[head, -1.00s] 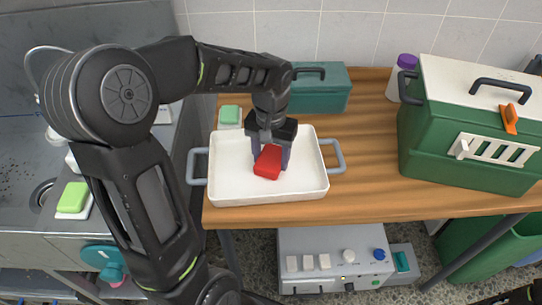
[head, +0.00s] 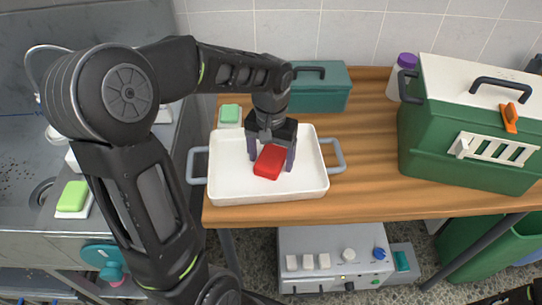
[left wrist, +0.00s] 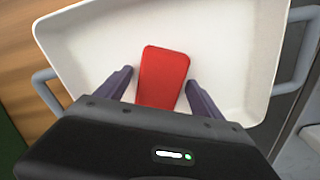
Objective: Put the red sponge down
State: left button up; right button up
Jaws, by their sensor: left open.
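The red sponge (head: 270,162) lies in the white tray (head: 232,188), near its middle. It also shows in the left wrist view (left wrist: 163,77). My left gripper (head: 271,160) reaches down into the tray from above. Its two purple fingers stand apart on either side of the sponge, and in the left wrist view gaps show between the fingers and the sponge. The gripper is open. The near end of the sponge is hidden by the gripper body in the left wrist view. My right gripper is not seen.
The tray has grey side handles and stands on the wooden table (head: 375,195). A teal box (head: 322,92) is behind it, and a large green box (head: 460,140) is at right. A green sponge (head: 229,114) lies behind the tray, another (head: 72,196) by the sink.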

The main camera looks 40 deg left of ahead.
aim_at(271, 157)
pick_arm(q)
notch_tip(271, 157, up, 12)
dwell(0.5)
dwell(0.7)
